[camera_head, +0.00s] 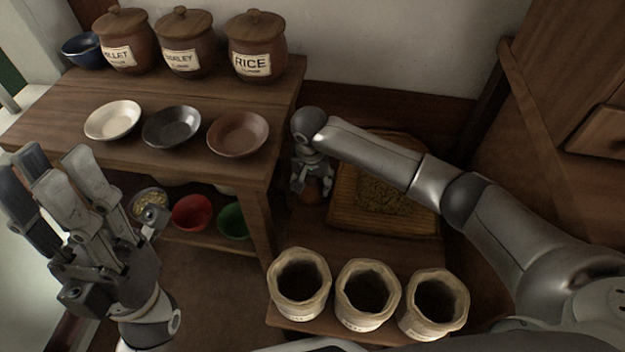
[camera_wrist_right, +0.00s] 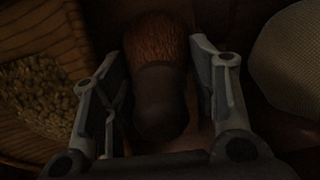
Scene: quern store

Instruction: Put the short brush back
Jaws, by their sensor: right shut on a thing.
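The short brush (camera_wrist_right: 160,95) has brown bristles and a dark handle; it stands out between my right fingers in the right wrist view. My right gripper (camera_wrist_right: 165,100) is shut on it. In the head view my right gripper (camera_head: 312,185) is low, between the wooden table and the woven tray, and a small brown part of the brush (camera_head: 312,192) shows at its fingers. The arm and hand hide much of it there. My left gripper (camera_head: 75,185) is at the left in the head view, fingers up and spread apart, with nothing between them.
A woven tray (camera_head: 335,215) of grain lies right of my right gripper. Several open sacks (camera_head: 367,292) stand in front. The table (camera_head: 185,168) at left holds shallow bowls (camera_head: 172,126) and lidded jars (camera_head: 256,48). Red (camera_head: 192,212) and green bowls (camera_head: 233,222) sit on its lower shelf.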

